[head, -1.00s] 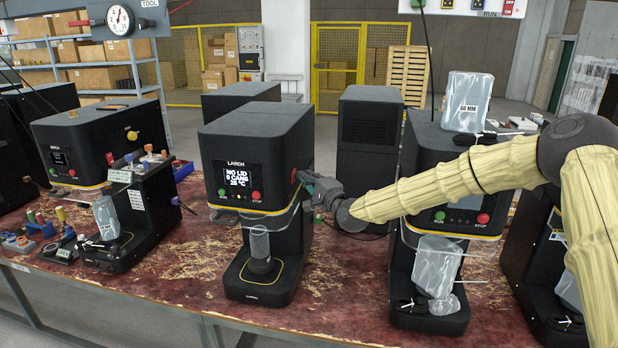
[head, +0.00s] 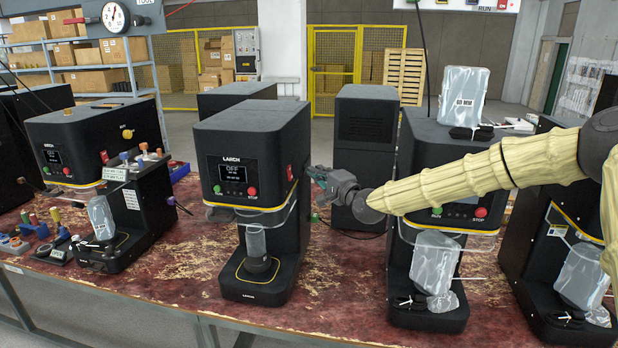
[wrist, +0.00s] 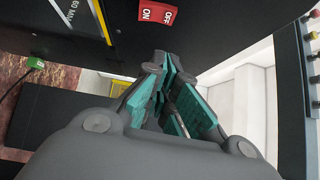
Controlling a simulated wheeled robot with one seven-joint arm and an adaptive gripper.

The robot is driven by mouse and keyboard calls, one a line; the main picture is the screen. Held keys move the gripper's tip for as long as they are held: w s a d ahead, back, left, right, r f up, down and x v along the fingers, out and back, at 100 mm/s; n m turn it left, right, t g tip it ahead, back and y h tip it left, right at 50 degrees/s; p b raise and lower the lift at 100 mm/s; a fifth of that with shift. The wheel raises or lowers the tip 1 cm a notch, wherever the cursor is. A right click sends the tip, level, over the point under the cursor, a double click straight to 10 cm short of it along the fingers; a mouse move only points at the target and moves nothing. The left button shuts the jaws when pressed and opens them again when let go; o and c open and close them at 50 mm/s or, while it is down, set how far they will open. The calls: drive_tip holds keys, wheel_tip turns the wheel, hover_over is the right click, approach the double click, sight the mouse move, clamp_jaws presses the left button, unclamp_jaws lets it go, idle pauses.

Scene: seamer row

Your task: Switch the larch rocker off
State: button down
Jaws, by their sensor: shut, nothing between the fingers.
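The machine labelled LARCH (head: 250,160) stands on the bench in the middle of the head view. Its screen (head: 237,173) reads OFF in its top line. Its red rocker (head: 290,173) sits on the right side of the housing, and the wrist view shows the rocker (wrist: 157,14) with OFF and ON markings. My gripper (head: 316,173) is to the right of the rocker, apart from it in the head view. In the wrist view my gripper (wrist: 160,62) has its teal-padded fingers together, empty, below the rocker.
A similar machine (head: 95,140) stands to the left. Another (head: 440,150), with a bagged 60 MM part (head: 463,95) on top, stands to the right under my arm. A dark cabinet (head: 365,140) is behind. The red bench (head: 335,275) has bare room between machines.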

drive_tip(key=b+v, duration=0.3)
drive_tip(key=v, duration=0.5)
drive_tip(key=shift+s+r, duration=0.35)
drive_tip(key=shift+r, duration=0.15)
drive_tip(key=shift+d, duration=0.1)
